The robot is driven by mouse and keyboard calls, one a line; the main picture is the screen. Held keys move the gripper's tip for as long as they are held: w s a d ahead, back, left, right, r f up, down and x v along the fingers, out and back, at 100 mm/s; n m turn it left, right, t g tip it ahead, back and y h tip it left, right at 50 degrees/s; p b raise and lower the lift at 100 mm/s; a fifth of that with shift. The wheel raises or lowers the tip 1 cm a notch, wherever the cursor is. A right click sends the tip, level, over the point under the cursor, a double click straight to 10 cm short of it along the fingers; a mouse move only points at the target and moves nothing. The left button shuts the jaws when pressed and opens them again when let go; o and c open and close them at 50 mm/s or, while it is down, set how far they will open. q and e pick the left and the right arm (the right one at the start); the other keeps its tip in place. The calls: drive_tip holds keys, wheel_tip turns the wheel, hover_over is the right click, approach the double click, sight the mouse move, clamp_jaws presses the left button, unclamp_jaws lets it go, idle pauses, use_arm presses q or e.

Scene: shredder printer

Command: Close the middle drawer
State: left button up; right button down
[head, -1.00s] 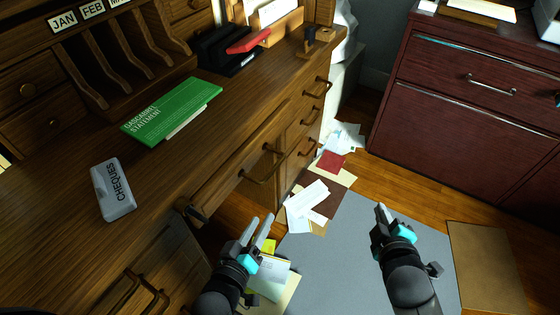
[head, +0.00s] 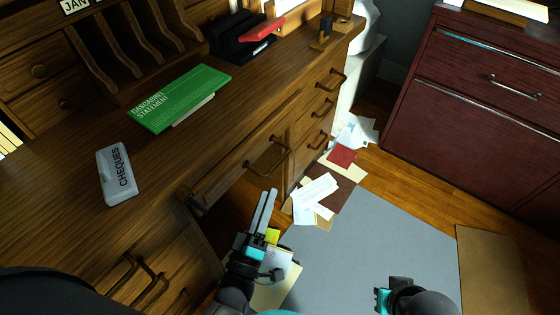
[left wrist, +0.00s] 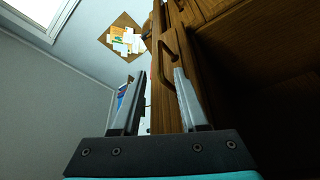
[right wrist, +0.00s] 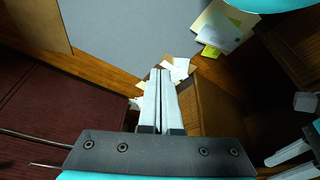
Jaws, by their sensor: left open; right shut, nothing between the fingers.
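The middle drawer (head: 238,168) is the wide wooden drawer under the desk top, with a curved handle (head: 270,155). Its front seems to stand out a little at the near left end; how far it is open is hard to tell. My left gripper (head: 268,192) is open and empty, pointing up just below and in front of that handle, apart from it. In the left wrist view its fingers (left wrist: 157,73) frame a drawer front and handle (left wrist: 168,58). My right gripper (right wrist: 160,72) is shut and empty, low over the floor; the head view barely shows it.
Side drawers with handles (head: 323,106) are right of the middle drawer, others (head: 138,275) at lower left. A cheque box (head: 118,172) and green statement (head: 178,98) lie on the desk. Papers (head: 316,198) litter the floor. A dark red cabinet (head: 465,105) stands right.

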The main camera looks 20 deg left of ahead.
sight(280, 161)
use_arm(q)
drive_tip(key=b+x, duration=0.2)
drive_tip(key=x, duration=0.7)
drive_tip(key=shift+w, duration=0.2)
drive_tip(key=shift+w+r, duration=0.15)
drive_tip(key=shift+w, duration=0.25)
use_arm(e)
drive_tip(key=shift+t, duration=0.4)
drive_tip(key=shift+r, duration=2.55)
use_arm(q)
clamp_jaws()
